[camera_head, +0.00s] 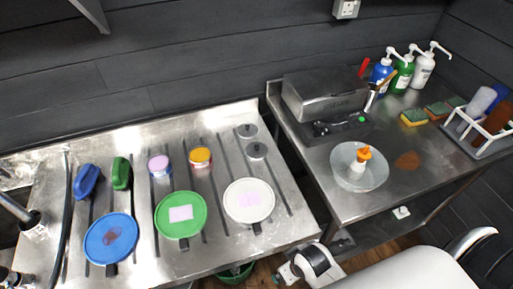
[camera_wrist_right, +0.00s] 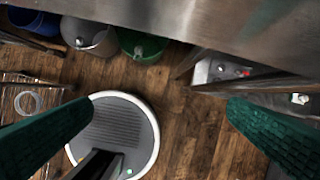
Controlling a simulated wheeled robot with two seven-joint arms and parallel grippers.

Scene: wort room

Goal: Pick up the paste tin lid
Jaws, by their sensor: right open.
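Two small grey discs with dark knobs, which look like lids, lie near the back right of the left steel counter: a far disc (camera_head: 247,130) and a nearer disc (camera_head: 257,151). I cannot tell which is the paste tin lid. Left of them stand a tin with an orange top (camera_head: 201,158) and a tin with a pink top (camera_head: 160,165); whether these tops are covers or contents is unclear. My right gripper (camera_wrist_right: 160,105) is open and empty in the right wrist view, over the floor beside the counter edge. My left gripper is not in view.
Blue (camera_head: 111,239), green (camera_head: 180,214) and white (camera_head: 248,200) round handled items lie along the counter's front. Blue (camera_head: 87,181) and green (camera_head: 121,173) brushes lie left. The right counter (camera_head: 345,205) holds a glass bowl (camera_head: 373,178), a steel box and pump bottles. A gap separates the counters.

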